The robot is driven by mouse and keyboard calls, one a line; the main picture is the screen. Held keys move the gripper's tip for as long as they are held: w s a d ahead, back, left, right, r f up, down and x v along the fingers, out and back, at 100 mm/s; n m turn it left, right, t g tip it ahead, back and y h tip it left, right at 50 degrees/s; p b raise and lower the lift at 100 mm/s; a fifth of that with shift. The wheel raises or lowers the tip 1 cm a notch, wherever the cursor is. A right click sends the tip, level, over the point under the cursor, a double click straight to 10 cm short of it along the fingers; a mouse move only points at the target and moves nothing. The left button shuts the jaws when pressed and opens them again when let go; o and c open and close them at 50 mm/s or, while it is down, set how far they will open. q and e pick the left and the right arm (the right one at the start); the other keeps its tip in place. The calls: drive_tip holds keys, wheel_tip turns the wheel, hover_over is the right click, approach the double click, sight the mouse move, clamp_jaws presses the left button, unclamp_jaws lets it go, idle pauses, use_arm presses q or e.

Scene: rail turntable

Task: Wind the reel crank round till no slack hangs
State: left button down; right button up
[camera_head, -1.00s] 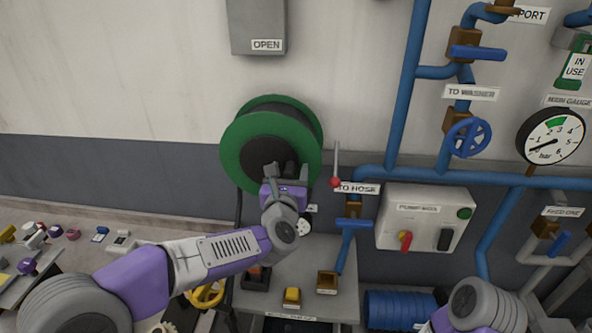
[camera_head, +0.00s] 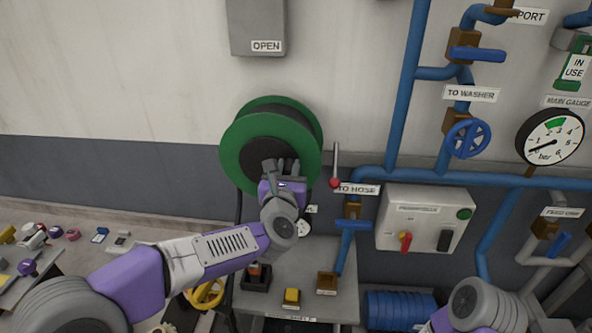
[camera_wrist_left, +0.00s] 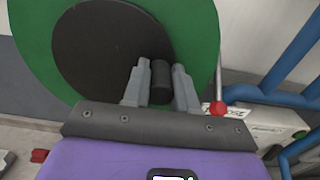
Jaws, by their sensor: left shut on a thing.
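The green reel (camera_head: 233,150) with its dark hub is on the wall in the head view. It fills the upper left of the left wrist view (camera_wrist_left: 190,30). My left gripper (camera_head: 272,172) is in front of the hub's lower part. In the left wrist view its two grey fingers (camera_wrist_left: 160,88) are shut on a dark upright crank handle (camera_wrist_left: 160,82), one finger on each side. A dark hose (camera_head: 238,208) hangs below the reel at its left; its lower end is hidden by my arm. My right arm shows at the lower right, but its gripper is out of view.
A lever with a red knob (camera_head: 335,183) is just right of the reel. Blue pipes (camera_head: 400,100) and a grey control box (camera_head: 425,215) are farther right. A bench (camera_head: 300,265) with small boxes stands below.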

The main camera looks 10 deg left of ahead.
sight(283, 151)
use_arm(q)
drive_tip(key=shift+r, duration=0.25)
drive_tip(key=shift+a+r, duration=0.35)
drive_tip(key=shift+r, duration=0.3)
drive_tip(key=shift+a+r, duration=0.45)
drive_tip(key=shift+r, duration=0.1)
